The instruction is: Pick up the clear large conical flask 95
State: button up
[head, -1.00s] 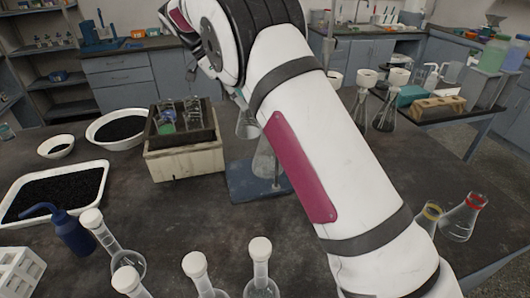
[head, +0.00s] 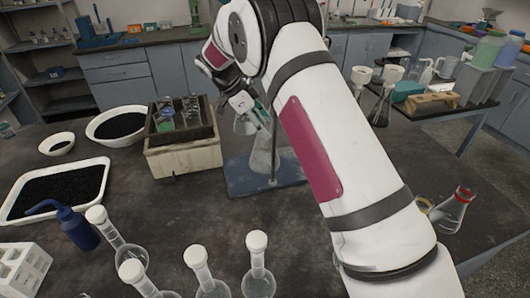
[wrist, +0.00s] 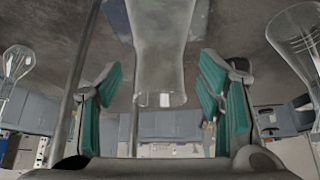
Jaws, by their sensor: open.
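A clear conical flask (head: 263,158) stands over the blue base plate (head: 240,185) of a stand, partly hidden by my arm. A thin metal rod (head: 273,162) rises beside it. My gripper (head: 256,113) is at the flask's upper part, tilted down toward it, with its fingers small and partly hidden in the head view. In the wrist view my gripper (wrist: 160,78) is open, with a green-padded finger on each side of the clear glass flask (wrist: 161,45). Gaps show between the glass and both pads. The flask's wide end runs off the top edge of that view.
A wooden box (head: 183,158) with glassware stands left of the base plate. Several round flasks with white caps (head: 257,241) stand in front. A white tray of black grains (head: 55,190) lies left. Flasks with funnels (head: 383,98) stand behind my arm on the right.

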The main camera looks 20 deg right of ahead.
jog(key=shift+d+f, duration=0.25)
jog(key=shift+f, duration=0.15)
jog(key=shift+s, duration=0.1)
grip_shut()
jog(key=shift+r, duration=0.2)
